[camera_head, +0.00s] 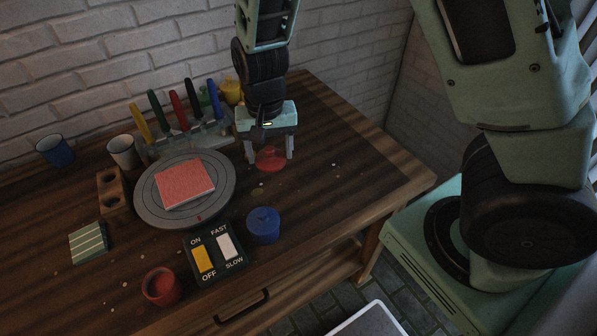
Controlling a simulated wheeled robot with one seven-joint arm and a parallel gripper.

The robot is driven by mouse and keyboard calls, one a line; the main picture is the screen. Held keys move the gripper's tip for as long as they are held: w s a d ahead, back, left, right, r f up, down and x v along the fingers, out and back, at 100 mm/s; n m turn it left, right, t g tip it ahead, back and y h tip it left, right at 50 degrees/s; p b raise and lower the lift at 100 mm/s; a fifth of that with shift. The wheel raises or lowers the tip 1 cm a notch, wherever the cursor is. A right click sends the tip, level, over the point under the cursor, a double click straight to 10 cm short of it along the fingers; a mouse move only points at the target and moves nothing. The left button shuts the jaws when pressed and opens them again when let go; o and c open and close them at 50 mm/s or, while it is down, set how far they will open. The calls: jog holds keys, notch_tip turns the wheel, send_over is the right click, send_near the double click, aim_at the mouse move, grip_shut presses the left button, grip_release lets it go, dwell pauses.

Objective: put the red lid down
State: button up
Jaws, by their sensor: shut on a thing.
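The red lid (270,160) is a small round disc with a knob, at the right of the grey turntable, close to the wooden table top. My gripper (270,153) points down over it, with one finger at each side, and is shut on the lid. I cannot tell whether the lid touches the table. A red pot (161,287) stands open near the table's front edge, at the lower left.
The grey turntable (222,210) bears a pink square tile (184,184). A rack of coloured tools (183,140) is behind. The table's right side (350,180) is clear.

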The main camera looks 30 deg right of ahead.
send_over(276, 188)
notch_tip(276, 188, down, 5)
jog(key=shift+f, duration=0.2)
jog(key=shift+f+b, duration=0.45)
jog(key=shift+f, duration=1.9)
jog(key=shift+f, duration=0.2)
jog(key=o, duration=1)
jog(key=shift+r, duration=0.1)
